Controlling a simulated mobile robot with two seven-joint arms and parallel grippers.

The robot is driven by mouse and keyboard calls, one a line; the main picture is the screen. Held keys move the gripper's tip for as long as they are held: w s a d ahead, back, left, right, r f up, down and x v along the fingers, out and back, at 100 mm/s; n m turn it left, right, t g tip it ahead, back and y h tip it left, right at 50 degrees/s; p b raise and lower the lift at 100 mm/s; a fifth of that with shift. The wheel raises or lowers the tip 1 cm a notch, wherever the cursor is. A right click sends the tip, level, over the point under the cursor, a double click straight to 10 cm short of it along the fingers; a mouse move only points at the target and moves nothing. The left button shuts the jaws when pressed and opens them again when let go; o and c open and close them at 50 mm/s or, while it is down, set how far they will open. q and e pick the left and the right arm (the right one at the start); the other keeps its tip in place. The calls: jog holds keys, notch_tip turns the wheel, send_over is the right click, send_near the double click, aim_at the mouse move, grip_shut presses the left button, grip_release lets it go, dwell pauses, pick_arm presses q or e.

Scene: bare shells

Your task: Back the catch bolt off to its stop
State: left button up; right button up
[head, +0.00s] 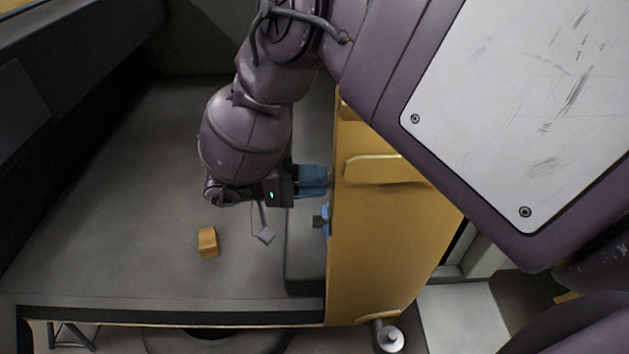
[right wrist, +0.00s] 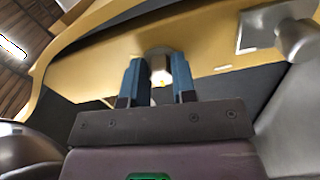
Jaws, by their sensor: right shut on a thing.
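My right gripper (head: 314,181) points at the left face of the yellow panel (head: 385,240), its blue fingers close against it. In the right wrist view the two blue fingers (right wrist: 158,85) stand on either side of a small pale metal head, the catch bolt (right wrist: 159,62), set at the yellow surface. The gripper is shut on it. In the head view the fingers and the panel's edge hide the bolt. My left gripper is not in view.
A small dark knob on a blue mount (head: 321,220) sticks out from the panel just below my gripper. An orange block (head: 208,242) lies on the grey floor of the tray (head: 110,240), which is otherwise mostly clear. A grey tag (head: 265,236) shows below the gripper.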

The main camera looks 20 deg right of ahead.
jog(key=shift+n, duration=1)
jog(key=o, duration=0.9)
jog(key=shift+s+r, duration=0.1)
